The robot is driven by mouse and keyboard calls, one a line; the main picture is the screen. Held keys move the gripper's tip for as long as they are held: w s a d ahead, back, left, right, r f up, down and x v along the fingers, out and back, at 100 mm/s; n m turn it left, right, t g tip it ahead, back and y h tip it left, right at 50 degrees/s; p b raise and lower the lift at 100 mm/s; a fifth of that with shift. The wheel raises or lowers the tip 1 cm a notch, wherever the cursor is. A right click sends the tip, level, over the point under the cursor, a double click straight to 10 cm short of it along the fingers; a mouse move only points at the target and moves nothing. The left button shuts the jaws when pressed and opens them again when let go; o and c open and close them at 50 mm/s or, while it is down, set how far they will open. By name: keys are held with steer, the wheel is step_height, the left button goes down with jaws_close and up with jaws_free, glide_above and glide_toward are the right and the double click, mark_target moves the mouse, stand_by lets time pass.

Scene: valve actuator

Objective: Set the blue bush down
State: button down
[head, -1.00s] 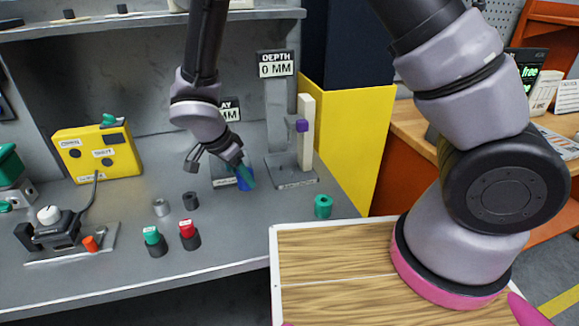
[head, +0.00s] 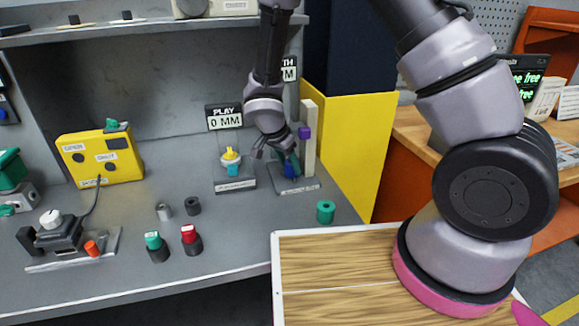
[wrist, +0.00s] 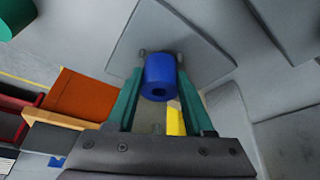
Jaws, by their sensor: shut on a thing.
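The blue bush (head: 289,172) is a short cylinder with a bore, which shows in the wrist view (wrist: 158,72). My gripper (wrist: 159,84) is shut on it, with a teal finger on either side. In the head view my gripper (head: 287,160) reaches down with the bush over the base plate of the depth gauge (head: 296,187), beside its cream upright (head: 309,140). My wrist partly covers the depth sign. I cannot tell whether the bush touches the plate.
The play gauge (head: 234,185) stands just left, its sign reading 0 MM. A green bush (head: 326,211) lies to the right. Grey (head: 164,211) and dark (head: 193,206) rings, green (head: 155,246) and red-topped (head: 190,238) pieces and a yellow box (head: 99,160) are further left.

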steer(key=shift+f, duration=0.3)
steer(key=shift+f, duration=0.15)
steer(key=shift+c, duration=1.4)
jaws_free()
steer(key=v, duration=1.2)
steer(key=shift+s, duration=0.1)
